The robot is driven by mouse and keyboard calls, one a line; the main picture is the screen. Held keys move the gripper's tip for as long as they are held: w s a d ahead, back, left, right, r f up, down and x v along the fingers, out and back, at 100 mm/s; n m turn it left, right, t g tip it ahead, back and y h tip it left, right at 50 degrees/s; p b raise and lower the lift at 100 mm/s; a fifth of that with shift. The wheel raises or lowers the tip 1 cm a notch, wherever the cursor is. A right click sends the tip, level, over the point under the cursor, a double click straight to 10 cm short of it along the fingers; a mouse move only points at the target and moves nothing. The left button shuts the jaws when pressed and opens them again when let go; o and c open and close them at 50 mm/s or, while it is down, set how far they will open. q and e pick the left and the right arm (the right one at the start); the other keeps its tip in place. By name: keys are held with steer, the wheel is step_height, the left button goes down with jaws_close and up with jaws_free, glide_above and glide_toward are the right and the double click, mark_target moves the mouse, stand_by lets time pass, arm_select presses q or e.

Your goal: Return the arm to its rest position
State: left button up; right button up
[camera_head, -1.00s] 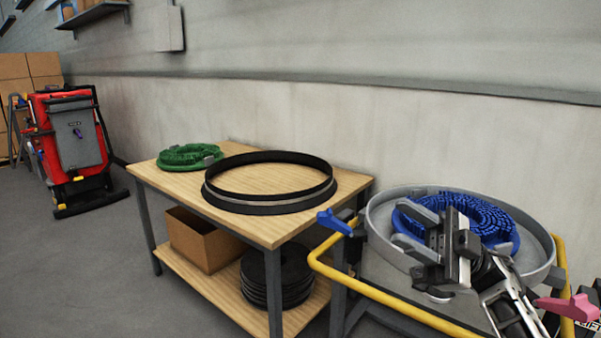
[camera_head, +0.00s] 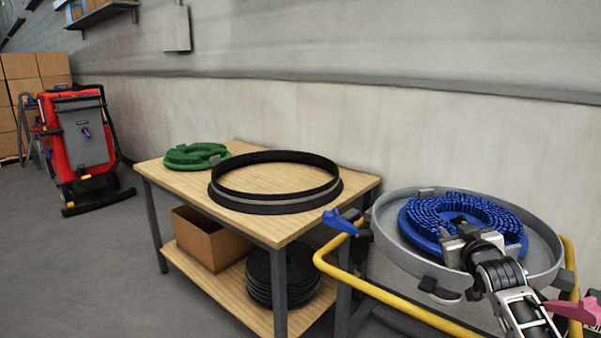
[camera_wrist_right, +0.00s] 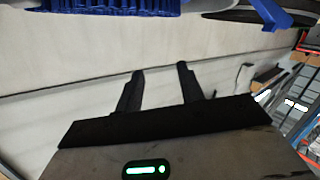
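My right arm comes in from the lower right of the head view. Its gripper (camera_head: 460,240) is over the near part of the blue brush (camera_head: 470,213), and its fingers are largely hidden behind its own body. In the right wrist view, the two dark fingers (camera_wrist_right: 160,72) stand apart with nothing between them, so it is open. The blue brush lies inside the round grey deck (camera_head: 545,262). Part of its blue edge shows at the top of the wrist view (camera_wrist_right: 95,6). My left gripper is not in view.
A yellow rail (camera_head: 398,312) with a blue lever (camera_head: 340,221) and a pink lever (camera_head: 575,310) surrounds the deck. A wooden table (camera_head: 258,228) holds a green brush (camera_head: 195,156) and a black ring (camera_head: 275,205). A red machine (camera_head: 55,150) stands far left. Floor at left is clear.

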steer(key=s+a+f+n+g+y, duration=0.1)
steer(key=s+a+f+y, duration=0.1)
steer(key=s+a+f, duration=0.6)
steer(key=s+a+f+g+y, duration=0.2)
steer(key=s+a+f, duration=0.3)
steer(key=s+f, duration=0.5)
steer(key=s+a+f+g, duration=0.1)
steer(key=s+a, duration=0.3)
steer(key=s, duration=0.6)
steer(key=s+a+f+g+y, duration=0.1)
steer(key=s+a+f, duration=0.1)
steer(key=s, duration=0.7)
steer(key=shift+s+a+f+m+y, duration=0.2)
steer(key=shift+s+a+m+y, duration=0.15)
steer(key=shift+a, duration=0.55)
